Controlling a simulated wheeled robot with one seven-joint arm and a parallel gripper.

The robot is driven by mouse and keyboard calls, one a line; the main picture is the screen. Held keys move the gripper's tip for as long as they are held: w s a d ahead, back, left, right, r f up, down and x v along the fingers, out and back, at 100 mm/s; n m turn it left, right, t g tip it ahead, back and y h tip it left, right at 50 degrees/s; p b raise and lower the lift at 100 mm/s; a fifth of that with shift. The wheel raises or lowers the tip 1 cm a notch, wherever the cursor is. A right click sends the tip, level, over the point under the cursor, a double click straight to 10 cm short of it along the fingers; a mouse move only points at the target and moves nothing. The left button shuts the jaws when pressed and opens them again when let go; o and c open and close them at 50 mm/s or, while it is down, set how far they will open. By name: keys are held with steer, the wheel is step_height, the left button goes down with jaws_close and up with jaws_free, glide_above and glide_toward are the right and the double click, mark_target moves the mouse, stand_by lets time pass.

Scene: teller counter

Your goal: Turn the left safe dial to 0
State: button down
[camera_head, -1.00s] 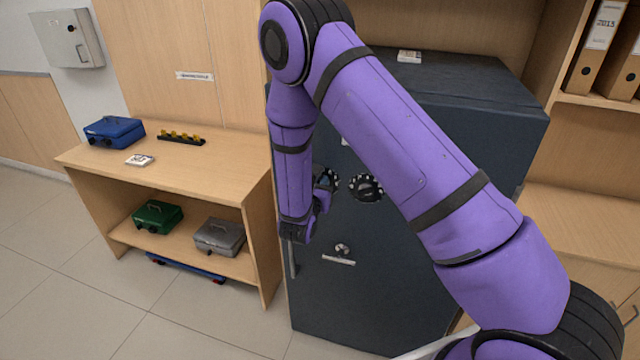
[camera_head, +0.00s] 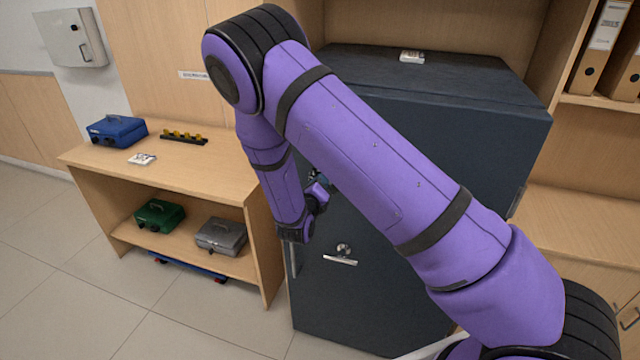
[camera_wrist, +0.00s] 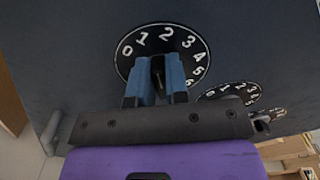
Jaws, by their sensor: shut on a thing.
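The left safe dial (camera_wrist: 192,46) is a black disc with white numbers, on the front of the dark safe (camera_head: 460,140). In the wrist view, 0 is at its upper left, 1 and 2 along the top, and 3 and higher numbers down its right side. My gripper (camera_wrist: 159,75) has its blue fingers shut on the knob at the dial's middle. The dial's lower part is hidden behind the fingers. In the head view my gripper (camera_head: 317,184) is at the safe's front, and my arm covers most of the dial area.
Two more numbered dials, a nearer one (camera_wrist: 238,91) and a farther one (camera_wrist: 266,112), sit to the right. A handle (camera_head: 341,260) is lower on the safe door. A wooden shelf unit (camera_head: 200,181) with cash boxes stands left of the safe.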

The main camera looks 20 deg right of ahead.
steer(key=n, duration=0.4)
steer(key=shift+w+a+f+n, duration=0.1)
steer(key=shift+a+f+n, duration=0.1)
steer(key=shift+n, duration=0.1)
steer(key=shift+f+n, duration=0.15)
steer(key=shift+n, duration=0.85)
steer(key=shift+f+n, duration=0.1)
steer(key=shift+n, duration=0.9)
steer(key=c, duration=1.1)
jaws_free()
steer(key=v, duration=1)
steer(key=shift+s+a, duration=0.2)
steer(key=shift+s, duration=0.1)
